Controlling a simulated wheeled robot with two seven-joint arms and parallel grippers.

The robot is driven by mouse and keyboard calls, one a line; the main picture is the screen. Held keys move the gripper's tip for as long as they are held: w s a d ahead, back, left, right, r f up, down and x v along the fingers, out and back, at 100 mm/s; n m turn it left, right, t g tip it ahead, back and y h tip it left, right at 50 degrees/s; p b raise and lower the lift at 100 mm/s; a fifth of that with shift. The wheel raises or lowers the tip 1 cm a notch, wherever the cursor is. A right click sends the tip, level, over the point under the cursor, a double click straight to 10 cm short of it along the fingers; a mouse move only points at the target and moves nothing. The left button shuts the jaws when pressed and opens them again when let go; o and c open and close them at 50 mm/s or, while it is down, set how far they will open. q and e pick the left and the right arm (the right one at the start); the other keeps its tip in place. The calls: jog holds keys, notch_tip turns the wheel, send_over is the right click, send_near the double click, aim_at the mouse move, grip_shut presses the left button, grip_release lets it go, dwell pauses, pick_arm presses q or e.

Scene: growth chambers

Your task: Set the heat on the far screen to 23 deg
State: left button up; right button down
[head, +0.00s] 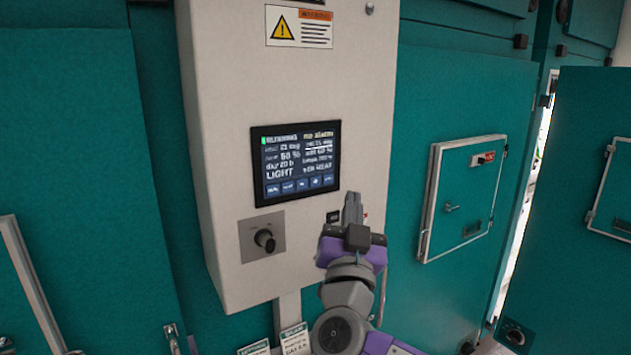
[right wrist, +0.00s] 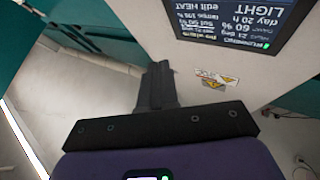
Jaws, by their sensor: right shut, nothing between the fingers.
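The control screen (head: 297,150) is a dark display on the front of a pale grey box (head: 215,150). Its text is small; it seems to read 21 deg, 60 %, day 20 h, LIGHT, no alarm and edit HEAT. A row of small blue buttons runs along its bottom. A black knob (head: 264,240) on a grey plate sits below the screen. The screen shows upside down in the right wrist view (right wrist: 232,22). My right gripper (head: 352,207) is shut and empty, below and right of the screen, apart from it in the picture. It also shows in the right wrist view (right wrist: 158,75). My left gripper is out of view.
A warning label (head: 299,26) is above the screen. Teal chamber walls flank the box, with a framed hatch (head: 466,195) to the right. Small tags (head: 293,338) hang below the box. The wrist view shows open pale floor (right wrist: 75,100).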

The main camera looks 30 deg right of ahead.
aim_at(315, 181)
jog(key=shift+w+a+p, duration=0.2)
jog(key=shift+w+p, duration=0.35)
jog(key=shift+w, duration=1.65)
jog(key=shift+w+a+p, duration=0.15)
jog(key=shift+w+p, duration=0.35)
jog(key=shift+w, duration=1.65)
jog(key=shift+w, duration=0.4)
jog(key=shift+w, duration=0.3)
jog(key=shift+s, duration=0.1)
jog(key=shift+s+b, duration=0.35)
jog(key=shift+s, duration=0.3)
